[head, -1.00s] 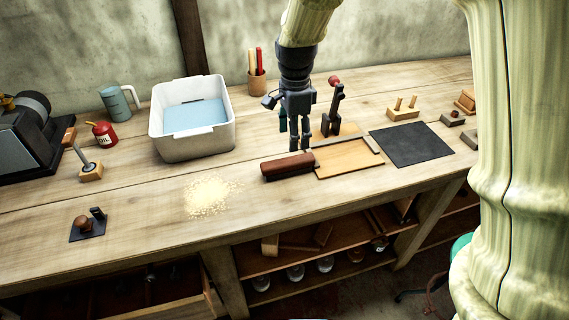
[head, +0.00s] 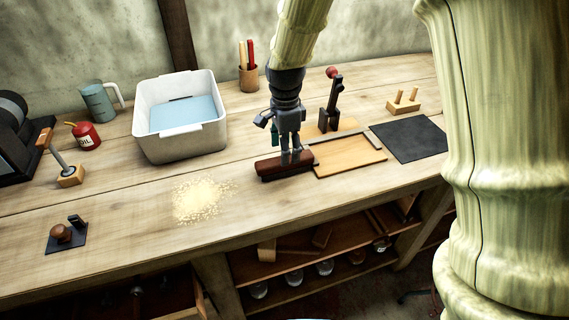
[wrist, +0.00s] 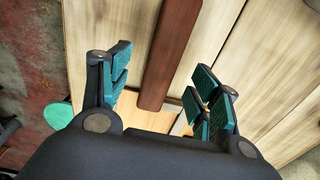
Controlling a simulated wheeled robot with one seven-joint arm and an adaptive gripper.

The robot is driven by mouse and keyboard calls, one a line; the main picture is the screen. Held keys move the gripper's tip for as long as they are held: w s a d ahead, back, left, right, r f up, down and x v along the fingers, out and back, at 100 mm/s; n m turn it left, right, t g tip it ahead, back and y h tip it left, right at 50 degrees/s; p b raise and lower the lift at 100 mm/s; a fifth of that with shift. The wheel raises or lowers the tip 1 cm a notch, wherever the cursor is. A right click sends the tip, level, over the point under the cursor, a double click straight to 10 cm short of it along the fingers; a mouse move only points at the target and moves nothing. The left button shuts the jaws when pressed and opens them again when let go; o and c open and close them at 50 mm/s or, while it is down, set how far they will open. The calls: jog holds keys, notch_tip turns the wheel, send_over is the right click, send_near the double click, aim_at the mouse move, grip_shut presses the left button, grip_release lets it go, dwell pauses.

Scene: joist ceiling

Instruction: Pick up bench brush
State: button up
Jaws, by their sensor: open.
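The bench brush is a long reddish-brown block with a darker lower edge (head: 272,170), lying on the bench left of a wooden board. My gripper (head: 291,159) points down at the brush, its fingertips overlapping the brush's right half in the head view. In the wrist view the brush (wrist: 172,52) runs lengthwise between the two spread teal-padded fingers of my gripper (wrist: 162,92), with a gap on each side. The gripper is open and holds nothing. Whether the fingertips reach down beside the brush is unclear.
The wooden board (head: 350,160) and a dark mat (head: 408,139) lie to the right. An upright clamp with a red knob (head: 332,98) stands close behind my gripper. A white tub (head: 180,145) is behind left. Pale shavings (head: 201,198) lie left of the brush.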

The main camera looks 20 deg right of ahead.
jog(key=shift+w+f+p, duration=0.2)
jog(key=shift+f+p, duration=0.8)
jog(key=shift+f, duration=2)
jog(key=c, duration=1.2)
